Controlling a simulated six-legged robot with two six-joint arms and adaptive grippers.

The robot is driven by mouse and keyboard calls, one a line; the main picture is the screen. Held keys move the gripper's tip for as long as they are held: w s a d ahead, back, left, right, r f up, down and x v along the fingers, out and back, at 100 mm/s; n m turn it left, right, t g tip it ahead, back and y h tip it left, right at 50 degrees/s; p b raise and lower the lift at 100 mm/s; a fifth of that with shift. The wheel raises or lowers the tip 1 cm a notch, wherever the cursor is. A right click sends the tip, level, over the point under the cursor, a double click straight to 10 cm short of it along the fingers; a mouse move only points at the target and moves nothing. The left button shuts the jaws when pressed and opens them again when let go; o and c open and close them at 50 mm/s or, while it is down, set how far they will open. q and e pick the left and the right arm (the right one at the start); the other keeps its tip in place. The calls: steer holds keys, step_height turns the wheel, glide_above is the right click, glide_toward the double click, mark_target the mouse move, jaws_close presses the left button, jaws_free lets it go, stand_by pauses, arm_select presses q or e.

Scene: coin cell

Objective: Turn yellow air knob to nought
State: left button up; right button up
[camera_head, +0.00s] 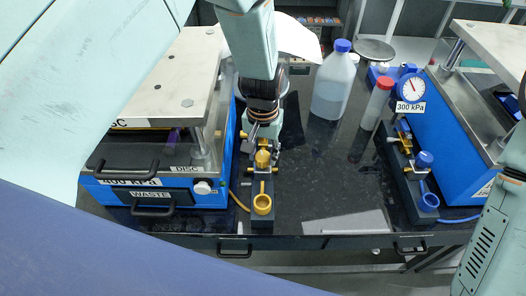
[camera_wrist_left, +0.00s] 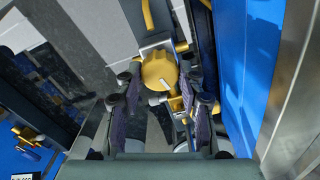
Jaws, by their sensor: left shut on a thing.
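The yellow air knob (camera_head: 263,158) sits on a dark block at the front, right of the left blue machine. In the left wrist view the knob (camera_wrist_left: 160,71) is a round yellow cap with a short white mark towards its lower right edge. My left gripper (camera_head: 262,141) comes down from behind, at the knob. In the left wrist view my left gripper (camera_wrist_left: 163,92) has one finger on each side of the knob and is shut on it. The exact finger contact is hard to see. No scale around the knob is readable. My right gripper is out of view.
A yellow ring cup (camera_head: 263,205) stands in front of the knob. The left machine (camera_head: 218,190) is close beside my gripper. To the right are a white bottle (camera_head: 333,88), a red-capped bottle (camera_head: 376,104), a blue knob (camera_head: 425,159) and a 300 kPa gauge (camera_head: 412,88).

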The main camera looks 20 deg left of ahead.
arm_select(q)
steer(key=n, duration=0.4)
steer(key=shift+w+r+n, duration=0.1)
steer(key=shift+n, duration=0.2)
steer(key=n, duration=0.3)
steer(key=shift+n, duration=0.4)
steer(key=n+b, duration=0.1)
steer(key=n, duration=0.7)
steer(key=n+b, duration=0.1)
steer(key=n, duration=0.3)
steer(key=shift+w+n, duration=0.1)
steer(key=shift+n, duration=0.2)
steer(key=n, duration=0.3)
steer(key=shift+r+n, duration=0.1)
steer(key=shift+n, duration=0.2)
steer(key=n, duration=0.4)
steer(key=shift+b, duration=0.35)
steer(key=shift+n, duration=2.1)
